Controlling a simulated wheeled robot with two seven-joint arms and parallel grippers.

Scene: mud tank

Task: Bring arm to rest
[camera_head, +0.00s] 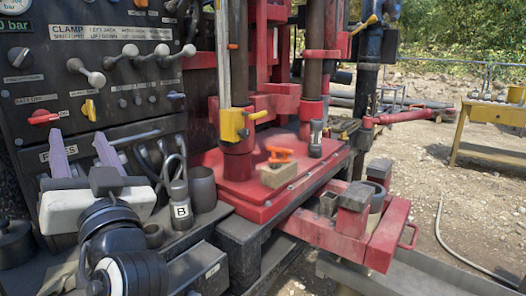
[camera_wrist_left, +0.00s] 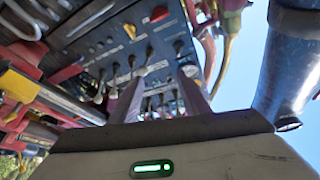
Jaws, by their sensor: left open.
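My left gripper (camera_head: 84,157) is at the left in the head view, in front of the lower part of the black control panel (camera_head: 95,75). Its two purple fingers stand apart and point up, with nothing between them. In the left wrist view the fingers (camera_wrist_left: 160,98) are also apart and empty, with the panel's levers and knobs behind them. My black arm links (camera_head: 115,240) run down from the gripper to the bottom edge. My right gripper does not show in either view.
A canister marked B (camera_head: 181,205) and a dark cup (camera_head: 202,188) stand right of the gripper. Red machinery fills the middle. Gravel ground and a yellow table (camera_head: 490,113) lie at the right.

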